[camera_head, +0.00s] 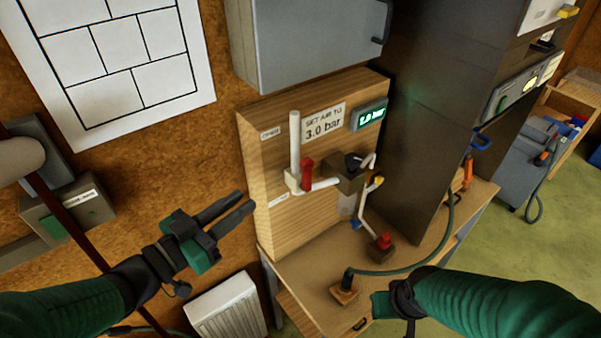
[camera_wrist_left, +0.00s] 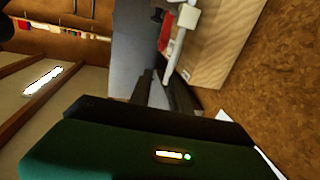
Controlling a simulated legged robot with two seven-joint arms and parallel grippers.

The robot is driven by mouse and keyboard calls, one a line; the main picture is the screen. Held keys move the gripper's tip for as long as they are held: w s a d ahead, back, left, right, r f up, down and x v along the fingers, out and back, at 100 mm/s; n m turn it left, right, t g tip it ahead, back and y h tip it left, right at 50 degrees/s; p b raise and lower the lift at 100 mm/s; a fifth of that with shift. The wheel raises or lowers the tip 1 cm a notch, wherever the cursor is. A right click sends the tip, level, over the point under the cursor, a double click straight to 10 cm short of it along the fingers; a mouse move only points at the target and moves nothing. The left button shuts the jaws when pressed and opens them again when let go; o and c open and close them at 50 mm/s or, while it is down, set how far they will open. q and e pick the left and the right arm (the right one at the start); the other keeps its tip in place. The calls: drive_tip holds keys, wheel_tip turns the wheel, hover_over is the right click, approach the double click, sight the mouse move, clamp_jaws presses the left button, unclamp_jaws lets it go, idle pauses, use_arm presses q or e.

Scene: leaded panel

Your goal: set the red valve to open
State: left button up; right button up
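The red valve (camera_head: 306,173) has an upright red handle on a white pipe, mounted on the wooden panel (camera_head: 285,225). In the left wrist view, a red part beside the white pipe (camera_wrist_left: 165,32) looks like the same handle. A small label (camera_head: 270,132) is up and left of the valve and another (camera_head: 279,200) is below it; their print is hard to read. My left gripper (camera_head: 247,201) is open and empty, left of and below the valve, apart from it. My right gripper (camera_head: 388,304) is low by the bench's front edge; its fingers are not clear.
A sign reads "SET AIR TO 3.0 bar" (camera_head: 323,121), and a display (camera_head: 369,115) shows about 2.0 bar. A grey cabinet (camera_head: 305,40) hangs above.

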use_arm(q)
drive_tip(key=b+v, duration=0.6)
drive_tip(key=v, duration=1)
drive_tip(key=shift+s+a, duration=0.25)
drive_tip(key=shift+a, duration=0.05)
drive_tip(key=shift+f, duration=0.1)
